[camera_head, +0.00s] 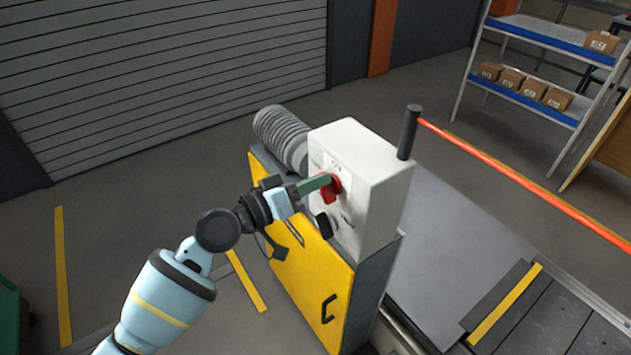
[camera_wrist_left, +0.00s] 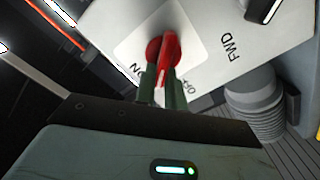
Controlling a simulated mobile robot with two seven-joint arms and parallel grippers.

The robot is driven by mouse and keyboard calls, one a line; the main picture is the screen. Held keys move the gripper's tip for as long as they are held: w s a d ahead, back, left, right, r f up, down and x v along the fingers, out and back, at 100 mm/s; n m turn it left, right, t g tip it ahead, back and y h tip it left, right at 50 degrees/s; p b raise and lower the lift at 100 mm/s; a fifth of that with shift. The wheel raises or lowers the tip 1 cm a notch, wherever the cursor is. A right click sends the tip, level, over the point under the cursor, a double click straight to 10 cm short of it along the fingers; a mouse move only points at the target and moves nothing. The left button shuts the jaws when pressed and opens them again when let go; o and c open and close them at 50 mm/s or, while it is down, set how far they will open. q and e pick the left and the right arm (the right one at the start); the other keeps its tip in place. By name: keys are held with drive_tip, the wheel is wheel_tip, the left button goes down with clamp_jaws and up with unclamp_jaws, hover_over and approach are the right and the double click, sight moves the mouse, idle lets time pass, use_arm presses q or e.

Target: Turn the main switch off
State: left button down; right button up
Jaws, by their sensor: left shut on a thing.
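The main switch (camera_head: 329,190) is a red rotary knob on the front of a white control box (camera_head: 378,195). In the left wrist view the red knob (camera_wrist_left: 166,50) sits on a pale plate marked ON and OFF. My left gripper (camera_head: 328,183) reaches in from the left, and its green fingers are shut on the knob. The fingers (camera_wrist_left: 161,88) also show in the left wrist view, one on each side of the knob's handle. Which mark the handle points to is hard to tell. My right gripper is not in view.
A black selector (camera_head: 323,225) sits below the knob, near my fingers. A yellow door panel (camera_head: 300,262) with a black handle is under the box. A ribbed grey hose (camera_head: 281,135) stands behind. A black post (camera_head: 409,132) with a red bar rises at right.

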use_arm(q)
drive_tip(key=shift+w+a+f+n+p, duration=0.1)
drive_tip(key=shift+f+n+p, duration=0.2)
drive_tip(key=shift+n, duration=1.35)
drive_tip(key=shift+w+a+f+n+p, duration=0.15)
drive_tip(key=shift+n+p, duration=0.1)
drive_tip(key=shift+n, duration=1.45)
drive_tip(key=shift+w+d+f+n+p, duration=0.1)
drive_tip(key=shift+f+n+p, duration=0.2)
drive_tip(key=shift+n, duration=1.35)
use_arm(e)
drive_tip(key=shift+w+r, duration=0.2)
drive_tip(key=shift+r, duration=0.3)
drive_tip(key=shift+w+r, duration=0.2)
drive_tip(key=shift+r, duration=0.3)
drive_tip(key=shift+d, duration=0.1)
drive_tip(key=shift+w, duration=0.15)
use_arm(q)
drive_tip(key=c, duration=1.5)
unclamp_jaws()
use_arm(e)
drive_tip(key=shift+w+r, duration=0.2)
use_arm(q)
drive_tip(key=shift+o, duration=0.2)
drive_tip(key=v, duration=0.8)
drive_tip(key=shift+b, duration=0.35)
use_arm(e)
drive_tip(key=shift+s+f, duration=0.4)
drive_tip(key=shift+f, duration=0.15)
